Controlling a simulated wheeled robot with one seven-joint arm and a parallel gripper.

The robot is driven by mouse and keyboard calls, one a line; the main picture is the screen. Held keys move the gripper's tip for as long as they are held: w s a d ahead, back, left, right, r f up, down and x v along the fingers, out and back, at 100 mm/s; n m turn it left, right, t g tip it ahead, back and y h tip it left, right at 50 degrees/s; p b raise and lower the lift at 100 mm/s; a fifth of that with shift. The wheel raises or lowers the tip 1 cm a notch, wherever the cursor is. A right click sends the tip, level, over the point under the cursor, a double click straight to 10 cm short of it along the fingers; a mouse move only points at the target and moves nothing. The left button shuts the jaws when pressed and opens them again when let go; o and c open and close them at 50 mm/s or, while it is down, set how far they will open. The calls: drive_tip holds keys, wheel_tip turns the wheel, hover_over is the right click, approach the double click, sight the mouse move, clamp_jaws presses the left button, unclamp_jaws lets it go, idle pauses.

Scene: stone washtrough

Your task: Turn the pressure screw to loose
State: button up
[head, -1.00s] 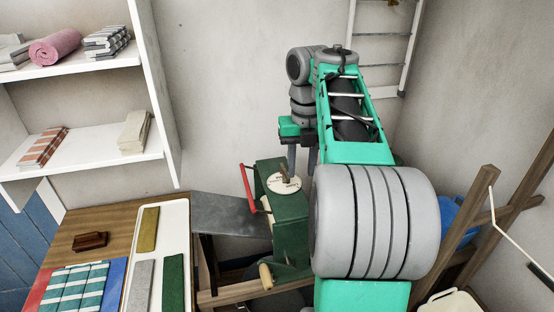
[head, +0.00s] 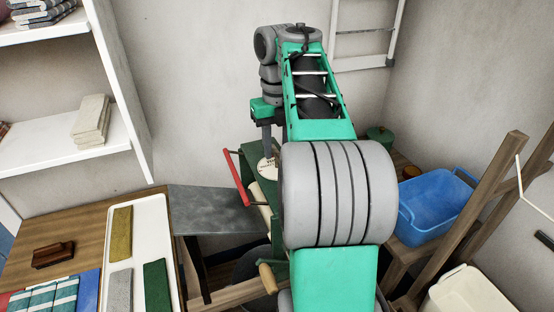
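The pressure screw's round pale dial (head: 267,166) is on top of the green mangle (head: 281,217), with lettering too small to read. Its brown pointer knob is largely hidden behind my finger and arm. My gripper (head: 275,142) points down over the dial from behind. Its left finger (head: 267,142) reaches down to the dial's far edge. Its right finger is mostly hidden by my arm. The left finger stands out to the side of the hand, so the gripper looks open. I cannot tell whether it touches the knob.
A table with a white tray (head: 119,283) stands lower left. A blue tub (head: 432,206) and wooden frame (head: 490,215) are at right.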

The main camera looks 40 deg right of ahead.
drive_tip(key=shift+f, duration=0.3)
drive_tip(key=shift+c, duration=0.2)
clamp_jaws()
